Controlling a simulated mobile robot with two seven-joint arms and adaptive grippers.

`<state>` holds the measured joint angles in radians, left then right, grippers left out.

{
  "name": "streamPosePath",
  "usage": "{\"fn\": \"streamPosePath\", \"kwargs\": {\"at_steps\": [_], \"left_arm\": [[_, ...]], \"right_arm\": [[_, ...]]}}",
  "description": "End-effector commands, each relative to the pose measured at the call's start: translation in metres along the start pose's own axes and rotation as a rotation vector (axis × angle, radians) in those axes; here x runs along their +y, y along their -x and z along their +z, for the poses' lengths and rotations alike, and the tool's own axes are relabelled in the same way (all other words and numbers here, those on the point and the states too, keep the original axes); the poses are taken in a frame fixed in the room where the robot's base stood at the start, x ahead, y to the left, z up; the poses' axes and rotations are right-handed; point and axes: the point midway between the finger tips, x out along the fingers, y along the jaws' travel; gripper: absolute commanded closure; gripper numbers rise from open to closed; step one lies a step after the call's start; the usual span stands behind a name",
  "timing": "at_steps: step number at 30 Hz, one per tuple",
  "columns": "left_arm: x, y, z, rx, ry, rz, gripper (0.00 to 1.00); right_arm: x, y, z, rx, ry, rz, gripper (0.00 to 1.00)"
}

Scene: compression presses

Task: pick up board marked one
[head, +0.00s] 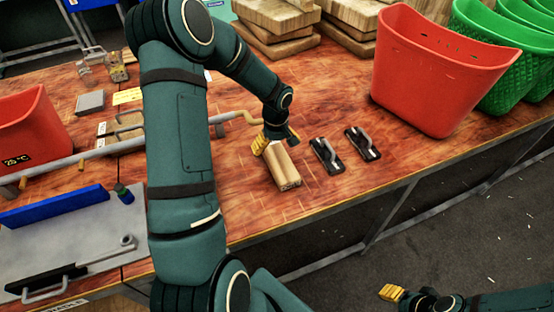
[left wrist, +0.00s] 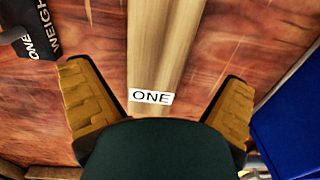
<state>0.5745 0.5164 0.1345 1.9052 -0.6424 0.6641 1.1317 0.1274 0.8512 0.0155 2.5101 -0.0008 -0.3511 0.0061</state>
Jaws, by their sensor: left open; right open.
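The wooden board (head: 286,172) lies on the brown table in the head view, below my left gripper. In the left wrist view the board (left wrist: 165,45) runs up between the fingers, with a white label reading ONE (left wrist: 151,97). My left gripper (head: 270,146) is open; its yellow fingers (left wrist: 157,72) stand on either side of the board with gaps to it. Its arm hides part of the fingers in the head view. My right gripper (head: 392,293) is open and empty, over the floor in front of the table at the lower right.
Two black weights with grey handles (head: 327,155) (head: 363,145) lie right of the board; one shows ONE WEIGHT in the wrist view (left wrist: 32,40). A red bin (head: 440,70) and stacked wooden boards (head: 275,18) stand behind. A metal rod (head: 120,148) lies left.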

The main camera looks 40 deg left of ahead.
Motion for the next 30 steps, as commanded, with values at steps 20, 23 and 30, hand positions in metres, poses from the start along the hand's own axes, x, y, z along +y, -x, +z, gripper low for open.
{"fn": "streamPosePath", "kwargs": {"at_steps": [20, 23, 30], "left_arm": [[0.002, -0.05, 0.001, 0.0, 0.0, 0.0, 0.04], [0.002, -0.05, 0.001, 0.0, 0.0, 0.0, 0.39], [0.002, -0.05, 0.001, 0.0, -0.001, 0.0, 0.71]], "right_arm": [[0.003, -0.009, 0.003, -0.006, 0.002, -0.001, 0.53], [0.003, -0.009, 0.003, -0.006, 0.002, -0.001, 0.53], [0.003, -0.009, 0.003, -0.006, 0.002, -0.001, 0.53]]}}
